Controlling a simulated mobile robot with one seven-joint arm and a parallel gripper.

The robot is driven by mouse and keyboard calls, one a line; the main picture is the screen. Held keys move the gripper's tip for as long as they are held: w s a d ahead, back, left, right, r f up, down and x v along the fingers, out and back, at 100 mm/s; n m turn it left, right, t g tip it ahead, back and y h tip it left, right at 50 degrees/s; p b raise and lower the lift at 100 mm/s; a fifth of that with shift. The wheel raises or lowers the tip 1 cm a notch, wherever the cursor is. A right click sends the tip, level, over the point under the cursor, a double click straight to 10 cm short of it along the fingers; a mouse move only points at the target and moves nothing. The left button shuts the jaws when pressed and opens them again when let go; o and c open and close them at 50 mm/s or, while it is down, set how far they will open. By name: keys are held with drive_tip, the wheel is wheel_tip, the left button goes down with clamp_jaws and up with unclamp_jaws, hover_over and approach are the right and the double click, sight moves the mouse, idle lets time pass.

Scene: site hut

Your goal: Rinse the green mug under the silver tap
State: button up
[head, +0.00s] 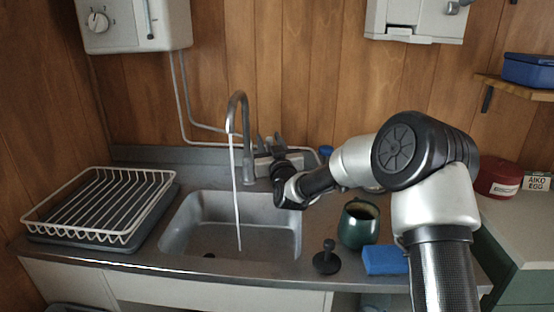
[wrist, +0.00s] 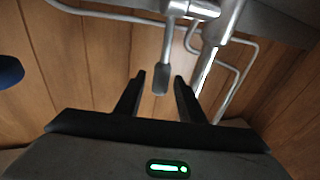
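The green mug (head: 357,228) stands upright on the counter right of the sink, its inside brownish. The silver tap (head: 238,108) rises behind the sink (head: 176,233), and a thin stream of water runs from its spout into the basin. My gripper (head: 270,143) is at the back of the sink, just right of the tap. In the wrist view my gripper (wrist: 161,78) is open and empty, with the tap's grey lever (wrist: 162,74) showing between its two fingers. I cannot tell whether either finger touches the lever.
A white dish rack (head: 98,205) stands left of the sink, empty. A black plug with a knob (head: 327,260) and a blue sponge (head: 385,260) lie near the mug at the front. A red tin (head: 497,180) stands far right. A white wall heater (head: 135,25) hangs upper left.

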drive_tip(key=v, duration=1.3)
drive_tip(key=shift+s, duration=0.2)
drive_tip(key=shift+d, duration=0.1)
